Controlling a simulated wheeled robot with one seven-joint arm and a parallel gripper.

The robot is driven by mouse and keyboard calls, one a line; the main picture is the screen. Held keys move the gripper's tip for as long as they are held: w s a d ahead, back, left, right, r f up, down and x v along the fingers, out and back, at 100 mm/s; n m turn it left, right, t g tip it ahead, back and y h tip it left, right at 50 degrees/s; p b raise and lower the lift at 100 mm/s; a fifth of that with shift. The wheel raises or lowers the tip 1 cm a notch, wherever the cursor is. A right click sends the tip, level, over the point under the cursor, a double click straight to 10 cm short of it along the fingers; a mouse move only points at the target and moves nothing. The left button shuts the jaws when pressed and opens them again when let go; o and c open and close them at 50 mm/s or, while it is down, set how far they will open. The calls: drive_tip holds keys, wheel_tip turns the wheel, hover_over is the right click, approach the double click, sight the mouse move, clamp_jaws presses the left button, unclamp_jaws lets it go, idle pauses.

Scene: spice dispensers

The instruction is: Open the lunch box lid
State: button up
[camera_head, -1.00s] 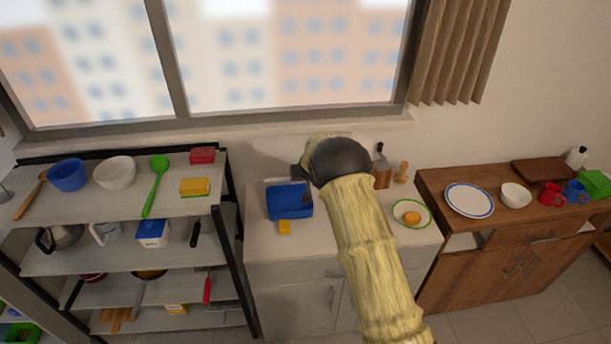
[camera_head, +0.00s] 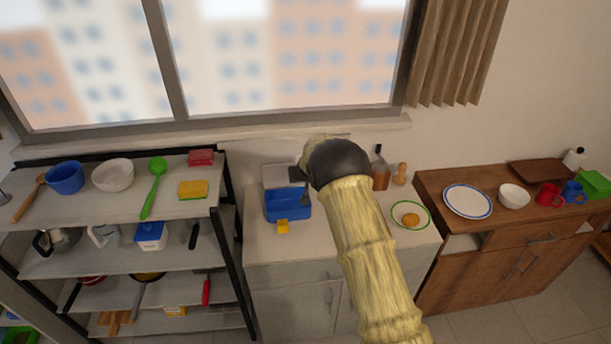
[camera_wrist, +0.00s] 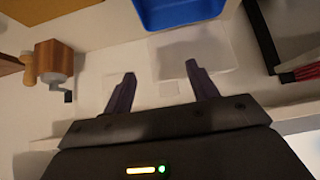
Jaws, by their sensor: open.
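The lunch box is a blue box (camera_head: 275,214) on the white counter, left of my arm in the head view. Its pale, translucent lid (camera_head: 277,172) is swung back behind the box, toward the wall, and the box's top is uncovered. The wrist view shows part of the blue box (camera_wrist: 178,12) at the top edge and the lid (camera_wrist: 205,52) spread out beside it. My gripper (camera_wrist: 158,72) is open and empty, with its fingertips near the lid. I cannot tell whether a finger touches it. In the head view my arm hides most of the gripper.
A wooden grinder (camera_head: 380,180) and a green-rimmed plate (camera_head: 424,222) stand to the right of my arm. A shelf rack (camera_head: 150,207) stands left, and the window wall is close behind.

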drive_tip(key=b+v, duration=0.5)
drive_tip(key=v, duration=1.2)
drive_tip(key=shift+r, duration=0.2)
drive_tip(key=shift+d, duration=0.1)
drive_tip(key=s+d+f+g, duration=0.1)
drive_tip(key=s+d, duration=0.3)
drive_tip(key=s, duration=0.6)
drive_tip(key=s+d+f+m+g, duration=0.1)
drive_tip(key=s+d+f+g, duration=0.1)
drive_tip(key=s, duration=0.9)
drive_tip(key=s+d+f+g+h, duration=0.1)
drive_tip(key=s+d+f+g, duration=0.1)
drive_tip(key=s+d, duration=0.5)
drive_tip(key=s, duration=0.3)
drive_tip(key=shift+s+m+g, duration=0.3)
drive_tip(key=shift+g, duration=0.1)
drive_tip(key=shift+f, duration=0.1)
